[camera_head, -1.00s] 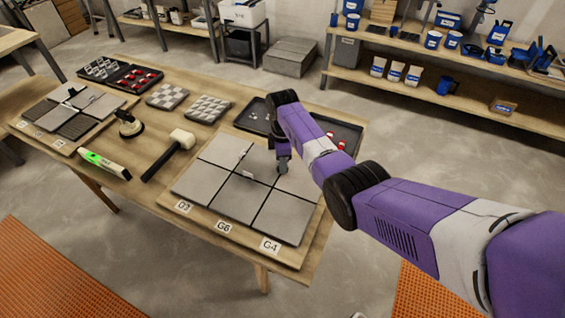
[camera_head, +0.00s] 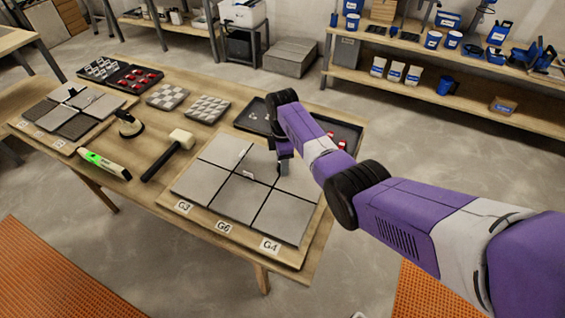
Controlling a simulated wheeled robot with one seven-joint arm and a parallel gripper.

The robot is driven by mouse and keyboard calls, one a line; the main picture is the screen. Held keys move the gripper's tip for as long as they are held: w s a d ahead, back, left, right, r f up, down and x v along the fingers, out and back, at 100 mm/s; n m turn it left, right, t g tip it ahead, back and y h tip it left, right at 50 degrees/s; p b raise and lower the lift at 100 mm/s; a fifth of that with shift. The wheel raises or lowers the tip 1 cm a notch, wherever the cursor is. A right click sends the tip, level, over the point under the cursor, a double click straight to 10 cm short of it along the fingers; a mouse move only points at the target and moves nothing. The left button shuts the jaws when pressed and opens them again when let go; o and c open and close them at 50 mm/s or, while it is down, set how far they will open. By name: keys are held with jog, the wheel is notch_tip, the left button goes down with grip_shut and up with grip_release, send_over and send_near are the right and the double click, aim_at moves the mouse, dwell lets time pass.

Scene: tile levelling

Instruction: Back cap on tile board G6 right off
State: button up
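The tile board (camera_head: 190,206) lies at the near right end of the table, with grey tiles (camera_head: 236,198) in a grid split by dark joints. Labels G3, G6 (camera_head: 223,226) and G4 stand along its front edge. A small pale upright piece (camera_head: 243,153) shows in a back joint, and another small light piece (camera_head: 248,174) near the middle; I cannot tell whether either is a cap. My gripper (camera_head: 284,174) points down over the back right tiles. Its fingertips are too small to read, and my arm hides the board's back right part.
A mallet (camera_head: 168,155), a green-ended level (camera_head: 104,163) and a suction cup (camera_head: 129,124) lie to the left. A second tile board (camera_head: 35,131) lies at far left.

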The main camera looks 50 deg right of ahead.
jog(key=shift+r+b, duration=0.3)
jog(key=shift+r, duration=3.55)
jog(key=w+d+r+m+t+h, duration=0.25)
jog(key=w+r+m+t, duration=0.3)
jog(key=w, duration=0.45)
jog(key=s+a+f+m+t+b, duration=0.1)
jog(key=s+a+m+t, duration=0.15)
jog(key=a+t, duration=0.2)
jog(key=s+a+f+m+t, duration=0.1)
jog(key=s+a+f+t, duration=0.15)
jog(key=a, duration=0.25)
jog(key=s+a+r+m+t+b, duration=0.1)
jog(key=s+a+m+t, duration=0.1)
jog(key=s+a, duration=0.35)
jog(key=s+a+r+m+t, duration=0.1)
jog(key=s+a+r+t, duration=0.15)
jog(key=s, duration=0.65)
jog(key=s+a+r, duration=0.1)
jog(key=s+a, duration=0.2)
jog(key=s, duration=0.7)
jog(key=s+a+r+g+y+b, duration=0.1)
jog(key=s+a, duration=0.2)
jog(key=s, duration=0.7)
jog(key=s+a+r+g+y+b, duration=0.1)
jog(key=s+a, duration=0.3)
jog(key=s, duration=0.6)
jog(key=shift+s+n, duration=0.3)
jog(key=shift+s, duration=0.1)
